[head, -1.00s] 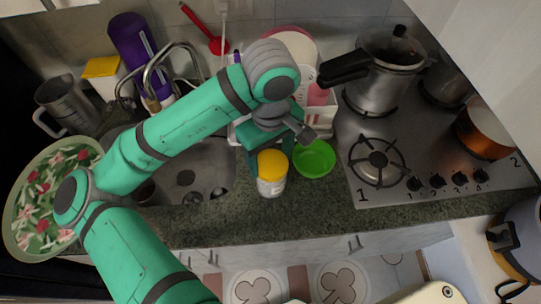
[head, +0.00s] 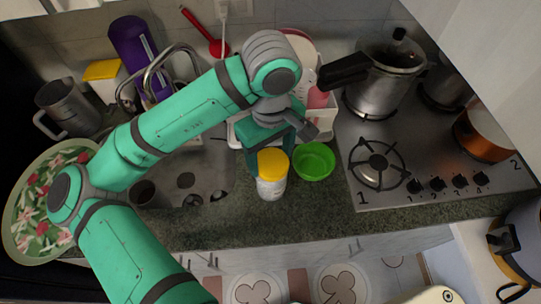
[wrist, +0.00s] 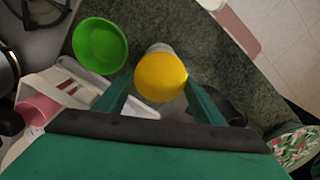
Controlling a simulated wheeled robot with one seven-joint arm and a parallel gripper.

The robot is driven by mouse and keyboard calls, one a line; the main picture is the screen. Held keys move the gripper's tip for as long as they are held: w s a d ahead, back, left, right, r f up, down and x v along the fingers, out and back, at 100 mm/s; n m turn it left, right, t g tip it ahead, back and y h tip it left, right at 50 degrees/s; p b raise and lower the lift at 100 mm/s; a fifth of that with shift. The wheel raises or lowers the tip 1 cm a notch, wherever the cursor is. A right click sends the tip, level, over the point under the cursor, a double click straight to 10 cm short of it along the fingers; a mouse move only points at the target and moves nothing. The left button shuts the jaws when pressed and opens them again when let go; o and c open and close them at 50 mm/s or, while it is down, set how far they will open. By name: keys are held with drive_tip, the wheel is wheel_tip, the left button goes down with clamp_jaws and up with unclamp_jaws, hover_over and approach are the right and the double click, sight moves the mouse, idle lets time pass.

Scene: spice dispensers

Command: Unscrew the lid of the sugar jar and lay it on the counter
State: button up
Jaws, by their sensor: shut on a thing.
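The sugar jar (head: 271,188) is a pale jar with a label and a yellow lid (head: 273,162). It stands upright on the counter near its front edge. In the wrist view the lid (wrist: 160,78) fills the middle and hides most of the jar (wrist: 161,47). My gripper (head: 272,158) is at the lid from behind, one finger on each side, shut on it. The fingers of my gripper (wrist: 160,84) also show in the wrist view. The lid is still on top of the jar; I cannot tell how loose it is.
A green bowl (head: 314,161) stands close right of the jar. The stove (head: 430,150) with pots is further right. The sink (head: 190,175) is to the left. A white rack (head: 325,120) stands behind. Dark counter (head: 330,207) in front of the bowl is bare.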

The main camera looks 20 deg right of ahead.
sight(271, 161)
drive_tip(key=shift+r, duration=0.15)
drive_tip(key=shift+r, duration=1.95)
drive_tip(key=shift+r, duration=0.1)
